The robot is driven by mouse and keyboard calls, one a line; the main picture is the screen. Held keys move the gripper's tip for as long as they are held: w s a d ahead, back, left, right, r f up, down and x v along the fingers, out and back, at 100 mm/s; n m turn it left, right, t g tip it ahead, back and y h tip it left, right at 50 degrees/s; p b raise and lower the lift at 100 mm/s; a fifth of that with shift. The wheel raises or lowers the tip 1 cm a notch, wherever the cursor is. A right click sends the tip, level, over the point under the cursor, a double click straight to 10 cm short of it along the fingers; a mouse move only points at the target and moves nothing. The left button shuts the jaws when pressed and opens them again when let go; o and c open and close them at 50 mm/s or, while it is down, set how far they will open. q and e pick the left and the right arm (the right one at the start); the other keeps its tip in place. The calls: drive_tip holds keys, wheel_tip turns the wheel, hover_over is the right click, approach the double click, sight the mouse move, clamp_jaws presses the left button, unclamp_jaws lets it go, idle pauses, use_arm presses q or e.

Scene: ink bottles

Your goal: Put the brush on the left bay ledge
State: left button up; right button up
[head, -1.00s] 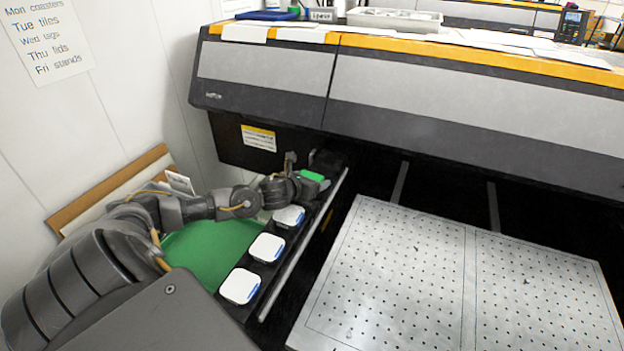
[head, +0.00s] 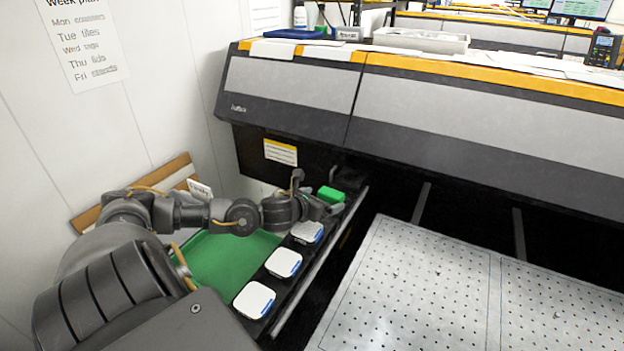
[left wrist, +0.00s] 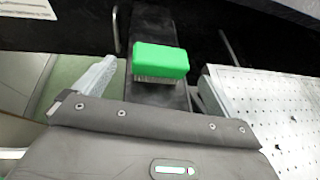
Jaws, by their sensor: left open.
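The brush (head: 330,194) is a green block with pale bristles underneath. It rests bristles down on the far end of the black left bay ledge (head: 286,318). In the left wrist view the brush (left wrist: 158,60) sits on the same dark strip, just beyond my gripper body. My left gripper (head: 320,210) is beside the brush on its near side, open and holding nothing. In the left wrist view a pale finger shows on each side, with the brush between their lines and apart from both. My right gripper is not in view.
Three white-topped ink bottles (head: 284,263) with blue labels stand in a row on the ledge, nearer than the brush. A green tray (head: 222,262) lies left of the ledge. The dark printer front (head: 290,95) overhangs behind. A perforated metal bed (head: 420,290) lies right.

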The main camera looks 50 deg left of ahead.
use_arm(q)
drive_tip(key=b+v, duration=0.1)
drive_tip(key=v, duration=0.3)
drive_tip(key=shift+s, duration=0.3)
drive_tip(key=shift+s+d+r, duration=0.2)
drive_tip(key=shift+s+r, duration=0.2)
drive_tip(key=shift+s, duration=0.1)
